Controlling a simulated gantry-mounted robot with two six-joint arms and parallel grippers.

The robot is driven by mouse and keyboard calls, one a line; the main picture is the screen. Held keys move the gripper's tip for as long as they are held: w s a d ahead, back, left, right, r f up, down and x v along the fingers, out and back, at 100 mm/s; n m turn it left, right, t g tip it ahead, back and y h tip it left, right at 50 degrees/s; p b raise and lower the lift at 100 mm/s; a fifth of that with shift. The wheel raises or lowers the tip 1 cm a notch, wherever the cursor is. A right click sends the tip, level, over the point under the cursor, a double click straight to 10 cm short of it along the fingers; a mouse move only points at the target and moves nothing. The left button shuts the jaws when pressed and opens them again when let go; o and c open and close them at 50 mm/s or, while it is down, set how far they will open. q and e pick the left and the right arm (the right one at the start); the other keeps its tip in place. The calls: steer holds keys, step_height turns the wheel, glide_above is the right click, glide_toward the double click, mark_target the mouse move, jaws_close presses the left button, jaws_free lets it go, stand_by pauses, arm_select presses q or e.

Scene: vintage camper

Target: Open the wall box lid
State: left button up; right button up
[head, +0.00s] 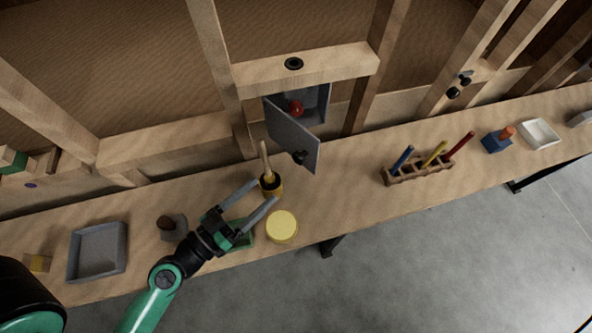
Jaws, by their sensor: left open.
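The grey wall box (318,102) is set in the timber framing above the bench, under a short wooden beam. Its lid (290,132) stands partly open, swung out toward the bench with its hinge side at the left. A dark knob (299,157) sits near the lid's lower free edge. A red round thing (296,109) shows inside the box. My left gripper (265,191) is open, its fingers pointing up and right, below and left of the lid and apart from it. My right gripper is not in view.
A dark and yellow cup (271,186) with a wooden-handled tool stands at my left fingertips; contact is unclear. A yellow round lid or tub (282,226) is nearby. A wooden rack (418,171) holds coloured sticks. A grey tray (97,250) lies left.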

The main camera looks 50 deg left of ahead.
arm_select(q)
steer(key=p, duration=0.4)
glide_toward(296, 161)
steer(key=w+r, duration=0.1)
steer(key=w, duration=0.3)
steer(key=w+p, duration=0.1)
steer(key=w, duration=0.1)
steer(key=w+p, duration=0.1)
steer(key=w, duration=0.1)
steer(key=shift+w+a+f, duration=0.25)
steer(key=shift+w+f, duration=0.05)
steer(key=shift+f, duration=0.05)
steer(key=shift+w+f, duration=0.1)
steer(key=shift+w, duration=0.15)
jaws_close()
stand_by(0.4)
